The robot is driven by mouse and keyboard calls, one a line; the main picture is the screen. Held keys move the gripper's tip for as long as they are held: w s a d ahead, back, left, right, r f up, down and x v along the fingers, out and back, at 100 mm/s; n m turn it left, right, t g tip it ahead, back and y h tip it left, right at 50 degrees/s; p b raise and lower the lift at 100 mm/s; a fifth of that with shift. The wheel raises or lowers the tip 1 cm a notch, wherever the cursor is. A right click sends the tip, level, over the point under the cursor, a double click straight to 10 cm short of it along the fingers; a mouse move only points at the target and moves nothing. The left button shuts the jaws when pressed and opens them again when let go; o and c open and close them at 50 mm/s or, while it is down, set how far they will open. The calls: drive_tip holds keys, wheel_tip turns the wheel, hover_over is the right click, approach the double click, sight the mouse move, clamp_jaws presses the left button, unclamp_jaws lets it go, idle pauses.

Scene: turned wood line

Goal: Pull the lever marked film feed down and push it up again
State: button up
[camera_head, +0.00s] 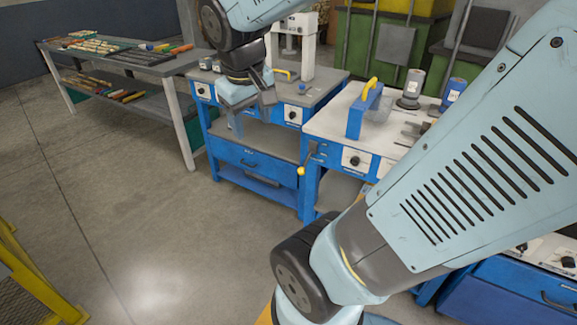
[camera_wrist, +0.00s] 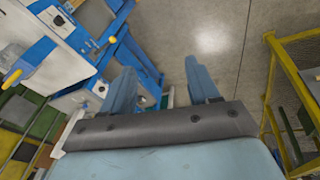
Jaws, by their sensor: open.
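No marking reading film feed is legible, so I cannot tell which lever bears it. A lever with a yellow ball knob (camera_head: 301,171) hangs at the left front corner of the nearer blue bench. A yellow handle (camera_head: 369,86) tops a blue machine on that bench; it also shows in the wrist view (camera_wrist: 12,78). Another small yellow-ended lever (camera_head: 283,73) is on the farther bench. My gripper (camera_head: 252,112) is open and empty in front of the farther bench, up and left of the ball-knob lever. In the wrist view its two fingers (camera_wrist: 160,75) stand apart with nothing between.
The nearer bench top (camera_head: 325,123) carries canisters and metal parts. A white control panel (camera_head: 356,160) with a black dial is on its front. A grey rack (camera_head: 150,66) with coloured pieces stands at the left. Yellow railing (camera_head: 30,275) is at lower left. The concrete floor (camera_head: 150,220) is clear.

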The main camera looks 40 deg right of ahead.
sight(301, 171)
drive_tip(key=w+d+f+n+g+h, duration=0.45)
drive_tip(key=w+d+f, duration=0.2)
drive_tip(key=f, duration=0.45)
drive_tip(key=w+d+f+n+g+h, duration=0.3)
drive_tip(key=w+d+f+h, duration=0.35)
drive_tip(key=f, duration=0.35)
drive_tip(key=w+d+f+n+t+h, duration=0.2)
drive_tip(key=f+n+t+h, duration=0.15)
drive_tip(key=f+n, duration=0.45)
drive_tip(key=w+d+f+n+t+h, duration=0.2)
drive_tip(key=w+f+n+t, duration=0.15)
drive_tip(key=f, duration=0.95)
drive_tip(key=shift+t+y, duration=0.25)
drive_tip(key=d, duration=0.8)
drive_tip(key=w+d, duration=0.1)
drive_tip(key=d, duration=0.4)
drive_tip(key=shift+d+r, duration=0.1)
drive_tip(key=shift+r, duration=0.15)
clamp_jaws()
